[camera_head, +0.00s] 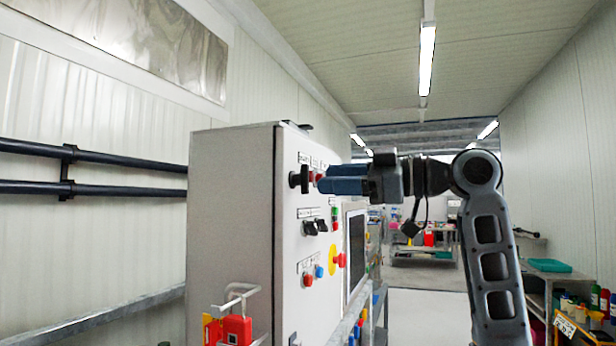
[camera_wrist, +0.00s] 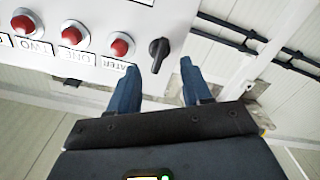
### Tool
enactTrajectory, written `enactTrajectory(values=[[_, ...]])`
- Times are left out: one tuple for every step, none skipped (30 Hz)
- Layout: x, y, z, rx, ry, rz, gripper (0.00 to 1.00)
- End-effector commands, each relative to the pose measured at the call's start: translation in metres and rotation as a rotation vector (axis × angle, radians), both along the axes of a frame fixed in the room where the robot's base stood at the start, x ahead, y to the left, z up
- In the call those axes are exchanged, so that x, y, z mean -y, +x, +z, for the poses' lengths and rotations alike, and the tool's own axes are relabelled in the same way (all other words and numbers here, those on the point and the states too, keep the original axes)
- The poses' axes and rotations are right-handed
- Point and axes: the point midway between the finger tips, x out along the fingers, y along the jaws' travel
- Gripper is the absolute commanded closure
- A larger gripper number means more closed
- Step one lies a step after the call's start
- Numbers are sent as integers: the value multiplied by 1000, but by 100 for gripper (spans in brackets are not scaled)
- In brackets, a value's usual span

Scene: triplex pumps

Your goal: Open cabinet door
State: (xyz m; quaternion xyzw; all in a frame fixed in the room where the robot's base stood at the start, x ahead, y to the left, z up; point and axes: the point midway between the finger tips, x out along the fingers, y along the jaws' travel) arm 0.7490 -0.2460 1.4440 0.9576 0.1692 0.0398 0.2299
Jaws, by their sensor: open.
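The grey control cabinet (camera_head: 232,235) stands left of centre in the head view, with its door panel (camera_head: 293,235) shut and facing right. A black rotary knob (camera_head: 300,179) sits at the upper left of that panel. It also shows in the wrist view (camera_wrist: 158,54) as a turned black handle on the white panel. My gripper (camera_head: 324,180) is open, with its blue fingers pointing at the panel close to the knob. In the wrist view the fingertips (camera_wrist: 159,68) lie on either side of the knob, apart from it as seen; I cannot tell the depth.
Red buttons (camera_wrist: 121,45) line up beside the knob. A yellow-backed emergency stop (camera_head: 338,260) and a screen (camera_head: 356,248) are lower on the panel. A red padlock-like device (camera_head: 236,328) is at the cabinet's bottom. Dark pipes (camera_head: 120,160) run along the left wall.

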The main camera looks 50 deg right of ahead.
Motion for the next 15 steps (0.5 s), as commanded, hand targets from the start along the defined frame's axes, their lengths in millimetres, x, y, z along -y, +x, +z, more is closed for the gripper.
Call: enactTrajectory(values=[[-3, 9, 2, -1, 3, 3, 51], [-5, 13, 2, -2, 2, 3, 51], [-7, 18, 2, -2, 2, 2, 51], [-8, 23, 2, -2, 2, 2, 51], [-10, 26, 2, -1, 2, 2, 51], [-11, 31, 2, -1, 2, 2, 51], [-12, 34, 2, -1, 2, 1, 51], [-13, 37, 2, -1, 2, 0, 51], [-14, 40, 1, 0, 2, 0, 51], [-15, 41, 1, 0, 2, 0, 51], [-15, 43, 1, 0, 2, 0, 51], [-16, 44, 1, 0, 2, 0, 51], [-16, 45, 0, 1, 2, 0, 51], [-16, 46, 0, 0, 1, -1, 51], [-16, 46, 0, 0, 1, -1, 51]])
